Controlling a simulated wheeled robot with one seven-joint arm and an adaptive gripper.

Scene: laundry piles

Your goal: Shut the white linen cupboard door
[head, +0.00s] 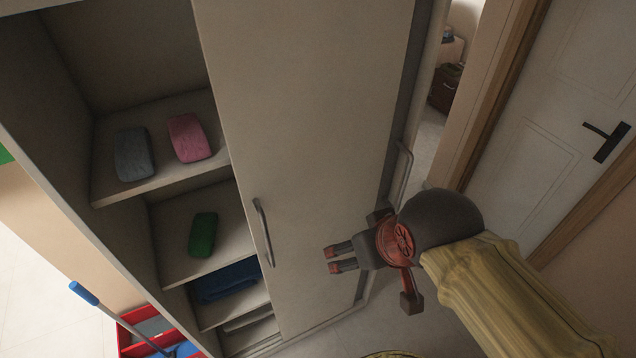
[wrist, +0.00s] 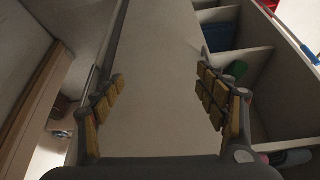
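The white linen cupboard (head: 90,235) stands open on its left side, with its shelves showing. Its pale door panel (head: 305,120) covers the part to the right of the shelves and also fills the middle of the wrist view (wrist: 160,50). A grey bar handle (head: 262,232) sits near the panel's left edge. A second bar handle (head: 402,175) shows beyond the panel's right edge. My gripper (head: 336,258) is in front of the panel's lower right, to the right of the first handle. In the wrist view its padded fingers (wrist: 160,100) are wide apart with nothing gripped; contact cannot be told.
The shelves hold a grey folded item (head: 133,154), a pink one (head: 190,138), a green one (head: 202,235) and blue cloth (head: 228,282). A red crate (head: 130,338) and blue-ended pole (head: 84,293) stand lower left. A room door (head: 530,160) is at right.

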